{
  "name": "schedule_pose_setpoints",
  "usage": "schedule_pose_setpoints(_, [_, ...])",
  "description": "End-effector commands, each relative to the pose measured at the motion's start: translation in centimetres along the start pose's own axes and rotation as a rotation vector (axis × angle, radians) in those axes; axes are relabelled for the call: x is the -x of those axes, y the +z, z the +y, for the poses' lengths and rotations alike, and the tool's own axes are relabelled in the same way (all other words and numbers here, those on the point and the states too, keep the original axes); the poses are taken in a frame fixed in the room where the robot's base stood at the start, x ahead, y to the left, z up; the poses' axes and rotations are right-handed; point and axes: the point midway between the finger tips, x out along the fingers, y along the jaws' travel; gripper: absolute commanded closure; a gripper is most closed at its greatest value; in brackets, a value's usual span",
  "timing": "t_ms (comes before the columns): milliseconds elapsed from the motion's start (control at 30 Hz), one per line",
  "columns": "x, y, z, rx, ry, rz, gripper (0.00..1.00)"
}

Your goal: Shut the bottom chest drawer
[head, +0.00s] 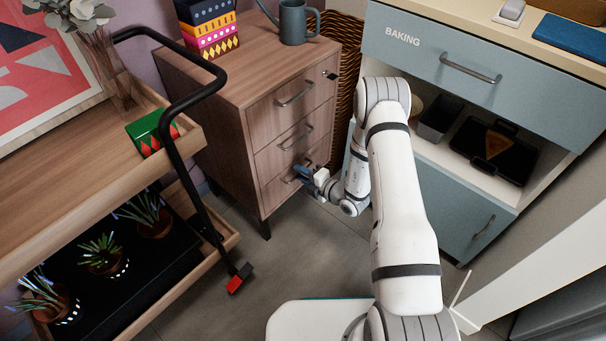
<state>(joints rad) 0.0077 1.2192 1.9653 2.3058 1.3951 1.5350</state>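A wooden chest (218,125) with three drawers stands in the middle back. The bottom chest drawer (276,193) is the lowest front, with a small metal handle (288,179). Its front looks about flush with the drawers above; I cannot tell whether a small gap is left. My gripper (303,172) is in front of the right part of this drawer, close to the handle. It is small in the picture, and I cannot tell whether it touches the front or whether its fingers are open or shut. It hides part of the drawer's right side.
The middle drawer (280,153) and top drawer (280,108) look shut. A watering can (293,22) and stacked patterned boxes (210,28) stand on the chest. A wooden trolley (215,240) is at left, a blue cabinet (455,205) at right. Grey floor (285,265) lies free between.

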Motion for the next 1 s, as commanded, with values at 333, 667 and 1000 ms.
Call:
schedule_pose_setpoints(333, [3.1,0.1,0.2,-0.004,-0.002,-0.004,0.71])
schedule_pose_setpoints(667, [7.5,0.1,0.1,-0.002,-0.001,-0.002,0.71])
schedule_pose_setpoints(1000, [7.8,0.1,0.0,-0.001,0.0,-0.001,0.71])
